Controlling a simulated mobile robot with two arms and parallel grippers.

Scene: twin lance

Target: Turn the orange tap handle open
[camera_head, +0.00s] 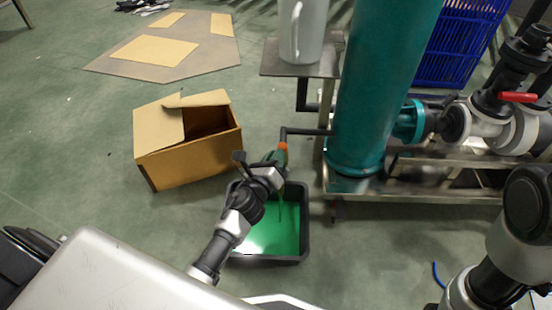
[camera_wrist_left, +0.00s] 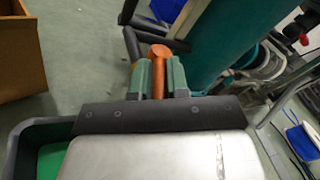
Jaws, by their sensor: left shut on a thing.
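The orange tap handle (camera_head: 283,146) shows as a small orange tip at the end of a dark pipe (camera_head: 305,131) that comes out of the large teal column (camera_head: 378,80). My left gripper (camera_head: 276,157) is shut on the handle. In the left wrist view the handle (camera_wrist_left: 159,72) stands between the two green fingers, its round orange end beyond them. The gripper hides most of the tap body. A thin green streak (camera_head: 280,205) hangs below the gripper over the green liquid in the black tray (camera_head: 304,225). My right gripper is out of view.
An open cardboard box (camera_head: 190,157) stands left of the tray. A grey jug (camera_head: 303,30) stands on a metal shelf (camera_head: 330,62). Valve pipework with a red lever (camera_head: 517,97) and a blue crate (camera_head: 460,40) are at the right. Floor left of the box is clear.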

